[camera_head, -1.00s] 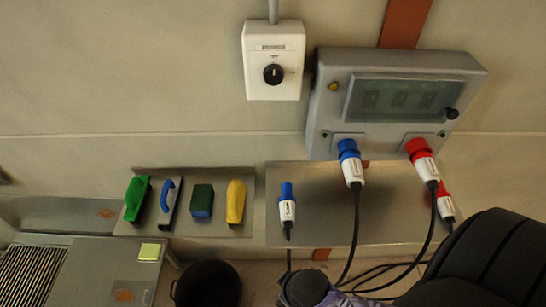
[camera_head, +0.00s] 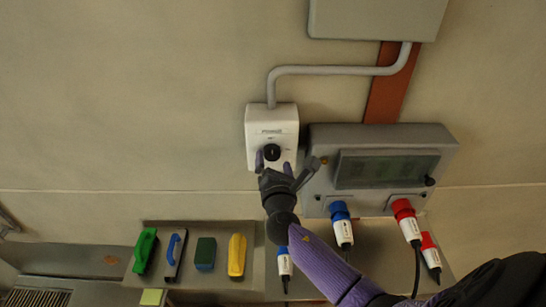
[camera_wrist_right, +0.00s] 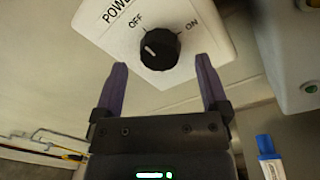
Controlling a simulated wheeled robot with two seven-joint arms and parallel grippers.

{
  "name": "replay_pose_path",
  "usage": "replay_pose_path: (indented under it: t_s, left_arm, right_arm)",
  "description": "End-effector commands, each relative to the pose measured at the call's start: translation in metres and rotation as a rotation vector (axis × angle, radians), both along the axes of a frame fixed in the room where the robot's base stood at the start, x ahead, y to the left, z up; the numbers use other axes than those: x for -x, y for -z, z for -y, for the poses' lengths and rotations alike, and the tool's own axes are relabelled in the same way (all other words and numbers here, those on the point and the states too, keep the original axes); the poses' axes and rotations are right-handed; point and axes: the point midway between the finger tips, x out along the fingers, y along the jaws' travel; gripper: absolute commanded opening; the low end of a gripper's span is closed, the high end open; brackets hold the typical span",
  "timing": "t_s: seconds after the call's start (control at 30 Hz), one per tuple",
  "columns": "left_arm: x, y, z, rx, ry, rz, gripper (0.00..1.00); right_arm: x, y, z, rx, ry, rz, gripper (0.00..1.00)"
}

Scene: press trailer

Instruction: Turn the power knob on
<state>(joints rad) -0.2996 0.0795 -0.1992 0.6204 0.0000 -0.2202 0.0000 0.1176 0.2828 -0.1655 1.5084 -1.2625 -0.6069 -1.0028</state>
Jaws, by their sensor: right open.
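The power knob (camera_head: 272,152) is a round black knob on a white wall box (camera_head: 286,118). In the right wrist view the knob (camera_wrist_right: 161,49) has a white pointer line aimed towards the OFF label; the ON label is to its right. My right gripper (camera_head: 274,163) is open just below the knob in the head view. In the right wrist view its two purple fingers (camera_wrist_right: 162,78) stand apart on either side below the knob, with nothing between them. Whether they touch the box cannot be told. My left gripper is not in view.
A grey panel box (camera_head: 440,150) with a window is right of the white box. Blue (camera_head: 341,222) and red (camera_head: 405,221) plugs hang below it. A shelf (camera_head: 225,283) holds brushes and sponges. A conduit (camera_head: 330,70) runs above.

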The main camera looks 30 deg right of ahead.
Motion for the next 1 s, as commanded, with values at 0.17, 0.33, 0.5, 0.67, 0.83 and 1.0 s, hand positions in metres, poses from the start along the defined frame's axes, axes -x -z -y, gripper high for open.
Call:
replay_pose_path:
  t_s: [0.17,0.33,0.5,0.67,0.83,1.0]
  left_arm:
    - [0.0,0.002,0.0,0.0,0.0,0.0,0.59]
    - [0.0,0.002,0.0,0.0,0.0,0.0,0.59]
    - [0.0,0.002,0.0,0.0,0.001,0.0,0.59]
    - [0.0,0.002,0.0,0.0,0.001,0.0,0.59]
    - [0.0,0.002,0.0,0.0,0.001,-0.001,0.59]
    - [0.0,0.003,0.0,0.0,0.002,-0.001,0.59]
  right_arm:
    - [-0.017,0.001,0.008,-0.002,0.0,0.0,0.94]
    - [-0.019,0.001,0.009,-0.003,0.0,0.0,0.94]
    - [-0.018,0.001,0.009,-0.004,0.001,0.0,0.79]
    - [-0.018,0.001,0.009,-0.004,0.001,0.0,0.46]
    - [-0.018,0.001,0.009,-0.004,0.001,0.0,0.1]
    - [-0.018,0.001,0.009,-0.007,0.001,0.001,0.0]
